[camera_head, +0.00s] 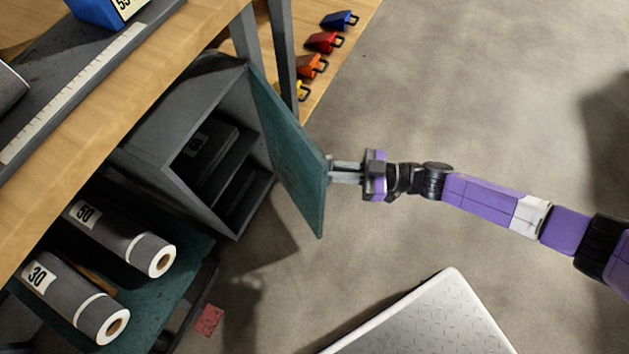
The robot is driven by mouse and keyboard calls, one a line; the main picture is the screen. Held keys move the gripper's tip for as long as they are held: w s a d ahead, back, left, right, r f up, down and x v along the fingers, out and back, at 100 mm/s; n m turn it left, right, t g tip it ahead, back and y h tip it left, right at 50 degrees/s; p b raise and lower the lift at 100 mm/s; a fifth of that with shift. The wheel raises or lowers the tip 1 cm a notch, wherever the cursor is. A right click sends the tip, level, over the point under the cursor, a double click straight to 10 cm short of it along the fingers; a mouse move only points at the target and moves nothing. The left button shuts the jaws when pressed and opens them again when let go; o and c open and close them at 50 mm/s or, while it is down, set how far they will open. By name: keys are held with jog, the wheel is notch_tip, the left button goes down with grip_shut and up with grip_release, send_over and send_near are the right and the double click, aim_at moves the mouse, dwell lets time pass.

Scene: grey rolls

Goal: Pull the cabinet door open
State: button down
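The grey cabinet (178,118) stands under the wooden bench at the left of the head view. Its teal door (290,150) is swung open, and the shelves inside show dark items. My gripper (332,172) reaches in from the right and its fingertips are at the door's outer edge. The fingers look close together there, around or against the edge; a handle is not clearly visible, and I cannot tell whether they grip it.
The wooden bench top (140,75) runs along the upper left. Grey rolls (120,238) lie on a lower teal shelf. Several coloured blocks (324,41) sit on a wooden surface behind the door. A white-edged plate (430,320) is at the bottom. Grey floor on the right is clear.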

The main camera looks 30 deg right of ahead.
jog(key=shift+w+d+b, duration=0.3)
jog(key=shift+d, duration=0.55)
jog(key=shift+w+d+b, duration=0.3)
jog(key=shift+w+d, duration=0.05)
jog(key=shift+d, duration=0.45)
jog(key=shift+w+d+b, duration=0.3)
jog(key=shift+d, duration=0.55)
jog(key=c, duration=1.8)
grip_release()
jog(key=shift+o, duration=0.2)
jog(key=shift+s+d, duration=0.1)
jog(key=p+v, duration=0.1)
jog(key=v, duration=0.6)
jog(key=shift+s+d, duration=0.25)
